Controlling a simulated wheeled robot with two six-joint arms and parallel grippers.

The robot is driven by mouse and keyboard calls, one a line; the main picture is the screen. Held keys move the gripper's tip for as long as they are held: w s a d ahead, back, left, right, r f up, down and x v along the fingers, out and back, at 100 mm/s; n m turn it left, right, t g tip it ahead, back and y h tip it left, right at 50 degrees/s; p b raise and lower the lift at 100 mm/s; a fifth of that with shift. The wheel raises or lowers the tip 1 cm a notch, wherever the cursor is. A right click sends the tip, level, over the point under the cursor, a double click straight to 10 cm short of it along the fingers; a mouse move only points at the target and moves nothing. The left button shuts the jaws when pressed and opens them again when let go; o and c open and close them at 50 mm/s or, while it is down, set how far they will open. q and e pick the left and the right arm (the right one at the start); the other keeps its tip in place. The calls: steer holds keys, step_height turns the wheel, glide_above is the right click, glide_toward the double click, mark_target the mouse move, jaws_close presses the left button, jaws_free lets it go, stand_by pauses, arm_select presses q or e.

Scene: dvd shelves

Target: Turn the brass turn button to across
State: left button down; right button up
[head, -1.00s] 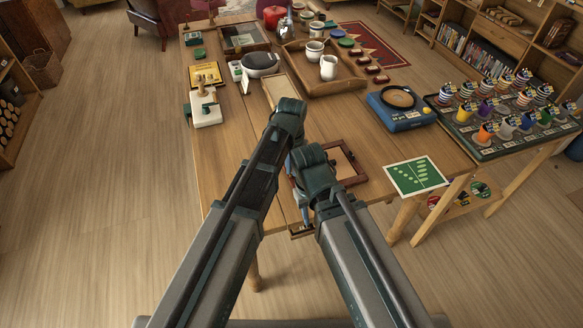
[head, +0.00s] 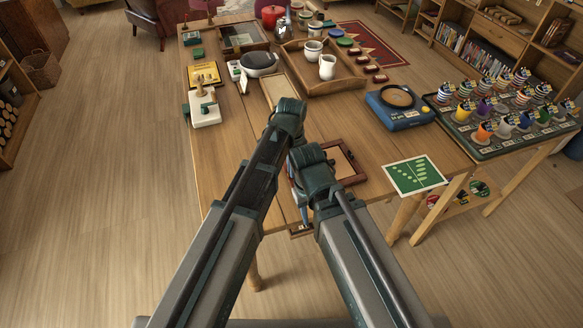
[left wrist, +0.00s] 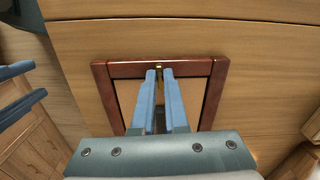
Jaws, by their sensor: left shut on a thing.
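A small brass turn button (left wrist: 158,67) sits at the middle of the far bar of a red-brown wooden frame (left wrist: 101,80) in the left wrist view. My left gripper (left wrist: 158,73) has its two blue fingers close together around the button, shut on it. The fingers hide most of it, so I cannot tell its angle. The frame also shows in the head view (head: 352,172), partly behind my arms. My right gripper (left wrist: 39,80) shows at the left of the left wrist view, fingers apart and empty, near the table edge.
A green-and-white card (head: 414,176) lies to the right of the frame. A blue scale (head: 400,112) and a wooden tray (head: 350,82) stand farther back. A rack of several striped cups (head: 500,125) is at the right.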

arm_select(q)
steer(key=shift+m, duration=0.4)
stand_by(0.3)
steer(key=c, duration=0.9)
jaws_free()
steer(key=shift+c, duration=0.2)
steer(key=shift+r, duration=0.15)
step_height(320, 180, up, 14)
steer(key=p, duration=1.3)
steer(key=shift+f+p, duration=0.25)
steer(key=shift+p, duration=0.15)
